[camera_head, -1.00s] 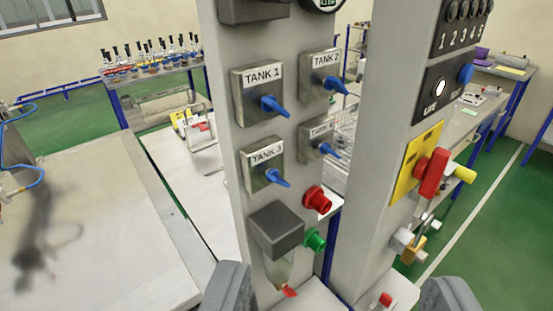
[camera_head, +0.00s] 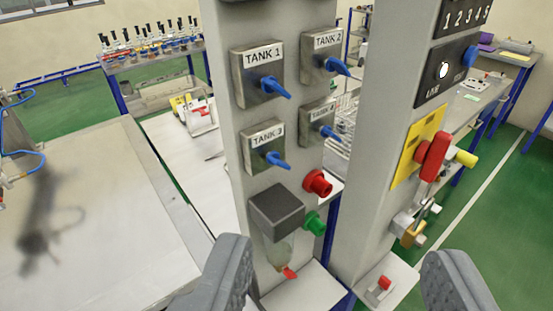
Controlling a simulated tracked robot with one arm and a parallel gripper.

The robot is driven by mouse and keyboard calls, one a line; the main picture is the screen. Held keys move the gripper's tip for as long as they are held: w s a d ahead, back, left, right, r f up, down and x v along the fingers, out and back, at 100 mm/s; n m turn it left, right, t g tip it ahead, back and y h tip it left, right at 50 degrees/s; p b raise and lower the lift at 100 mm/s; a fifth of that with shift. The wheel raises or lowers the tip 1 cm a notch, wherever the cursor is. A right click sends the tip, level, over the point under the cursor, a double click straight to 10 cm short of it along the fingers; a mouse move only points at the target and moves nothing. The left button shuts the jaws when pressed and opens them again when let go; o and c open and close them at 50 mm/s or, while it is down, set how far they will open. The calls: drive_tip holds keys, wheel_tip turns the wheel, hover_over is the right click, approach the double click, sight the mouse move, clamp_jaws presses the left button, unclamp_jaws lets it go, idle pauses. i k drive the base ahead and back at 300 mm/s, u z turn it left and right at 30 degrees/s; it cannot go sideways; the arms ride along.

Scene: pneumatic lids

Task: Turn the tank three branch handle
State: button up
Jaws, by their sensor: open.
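The tank three branch handle (camera_head: 278,161) is a small blue lever on a grey metal box labelled TANK 3 (camera_head: 262,135). It points right and slightly down. The box is on the left grey column, below TANK 1 and left of TANK 4. My gripper (camera_head: 338,280) is open and empty at the bottom of the view, its two grey fingers wide apart. It is apart from the handle, which shows above and between the fingers.
Similar blue handles sit on TANK 1 (camera_head: 275,87), TANK 2 (camera_head: 338,67) and TANK 4 (camera_head: 330,134). Red (camera_head: 318,183) and green (camera_head: 314,224) knobs lie below. The right column carries a red lever (camera_head: 433,157) on a yellow plate. A table (camera_head: 110,190) stands at left.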

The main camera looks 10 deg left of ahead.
sight(272, 157)
drive_tip(key=u, duration=1.85)
drive_tip(key=k, duration=1.4)
drive_tip(key=z, duration=1.45)
drive_tip(key=i, duration=1)
drive_tip(key=z, duration=0.05)
